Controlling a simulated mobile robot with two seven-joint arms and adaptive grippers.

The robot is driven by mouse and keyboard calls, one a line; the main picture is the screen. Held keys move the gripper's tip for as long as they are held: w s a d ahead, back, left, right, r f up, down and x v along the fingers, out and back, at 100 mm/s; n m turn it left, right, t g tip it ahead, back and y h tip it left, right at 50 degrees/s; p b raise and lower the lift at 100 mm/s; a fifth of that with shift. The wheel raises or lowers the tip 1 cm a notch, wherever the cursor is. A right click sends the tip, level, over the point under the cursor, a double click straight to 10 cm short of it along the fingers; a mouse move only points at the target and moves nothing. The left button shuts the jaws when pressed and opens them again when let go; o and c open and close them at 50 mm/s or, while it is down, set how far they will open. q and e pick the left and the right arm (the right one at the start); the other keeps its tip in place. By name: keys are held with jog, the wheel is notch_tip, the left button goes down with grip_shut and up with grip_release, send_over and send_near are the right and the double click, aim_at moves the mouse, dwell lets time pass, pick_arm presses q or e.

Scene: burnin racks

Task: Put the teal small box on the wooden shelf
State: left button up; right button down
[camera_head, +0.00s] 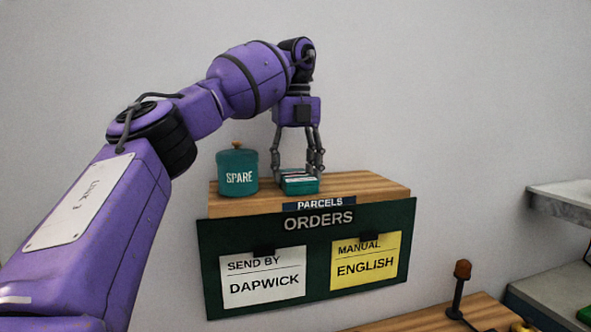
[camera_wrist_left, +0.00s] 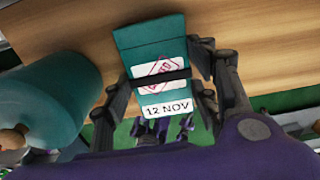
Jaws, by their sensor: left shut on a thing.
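My left gripper (camera_head: 299,172) points down from above and is shut on the box. In the left wrist view the box (camera_wrist_left: 150,45) lies between the fingers (camera_wrist_left: 160,95), with a dark band, a red stamp and a "12 NOV" label. The wooden surface (camera_wrist_left: 255,35) is behind it. I cannot tell for sure whether the box touches the wood. My right gripper is not in view.
A teal "SPARE" canister (camera_head: 237,173) stands on the shelf just left of the box; it also shows in the left wrist view (camera_wrist_left: 55,95). A dark green "ORDERS" board (camera_head: 318,250) hangs at the shelf's front. The shelf's right end is clear.

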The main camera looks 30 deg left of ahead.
aim_at(296, 174)
pick_arm(q)
jog(key=o, duration=1.3)
jog(key=shift+f, duration=0.2)
jog(key=shift+r, duration=0.15)
jog(key=shift+r, duration=3.8)
jog(key=shift+f, duration=0.1)
